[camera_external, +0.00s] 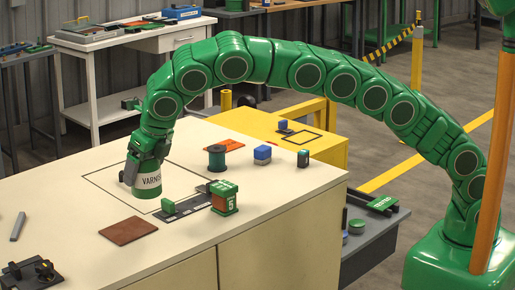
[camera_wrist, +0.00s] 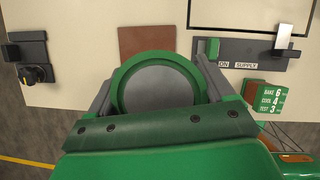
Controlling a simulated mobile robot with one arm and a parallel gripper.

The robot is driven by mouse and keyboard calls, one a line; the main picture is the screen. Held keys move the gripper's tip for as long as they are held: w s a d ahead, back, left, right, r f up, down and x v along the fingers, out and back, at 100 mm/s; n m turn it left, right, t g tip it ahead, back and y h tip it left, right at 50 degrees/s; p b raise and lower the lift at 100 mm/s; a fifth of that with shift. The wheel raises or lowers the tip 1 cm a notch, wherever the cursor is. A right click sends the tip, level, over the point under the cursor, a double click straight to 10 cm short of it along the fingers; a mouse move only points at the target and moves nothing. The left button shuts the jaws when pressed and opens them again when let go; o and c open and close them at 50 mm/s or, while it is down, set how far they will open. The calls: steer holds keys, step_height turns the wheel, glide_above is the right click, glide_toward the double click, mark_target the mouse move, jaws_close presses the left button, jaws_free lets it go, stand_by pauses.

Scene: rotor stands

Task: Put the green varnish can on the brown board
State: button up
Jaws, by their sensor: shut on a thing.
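The green varnish can (camera_external: 149,184) has a white label band and is upright at the outlined square on the cream bench top. I cannot tell whether its base touches the bench. My gripper (camera_external: 146,164) is shut on the can from above. In the wrist view the can's round grey lid with green rim (camera_wrist: 158,88) sits between the two fingers of my gripper (camera_wrist: 160,95). The brown board (camera_external: 129,231) lies flat and bare in front of the can, apart from it. It also shows in the wrist view (camera_wrist: 146,40), partly hidden by the can.
A dark supply switch panel (camera_external: 187,208) and a green block marked with numbers (camera_external: 224,198) stand right of the board. A grey bar (camera_external: 18,226) and a black clamp-like device (camera_external: 32,272) lie at the left.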

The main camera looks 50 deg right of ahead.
steer(key=shift+w+a+f, duration=0.1)
steer(key=shift+w+a, duration=0.15)
steer(key=shift+w+a+f, duration=0.5)
steer(key=shift+a+f, duration=0.05)
steer(key=shift+f, duration=0.35)
steer(key=shift+w+a+f, duration=0.5)
steer(key=shift+a+f, duration=0.05)
steer(key=shift+f, duration=0.35)
steer(key=shift+w+a+f, duration=0.5)
steer(key=shift+a+f, duration=0.05)
steer(key=shift+f, duration=0.35)
steer(key=shift+f, duration=0.1)
steer(key=shift+w+a+f, duration=0.15)
steer(key=shift+a+f, duration=0.05)
steer(key=shift+f, duration=1.5)
steer(key=shift+d+f, duration=0.1)
steer(key=o, duration=1.2)
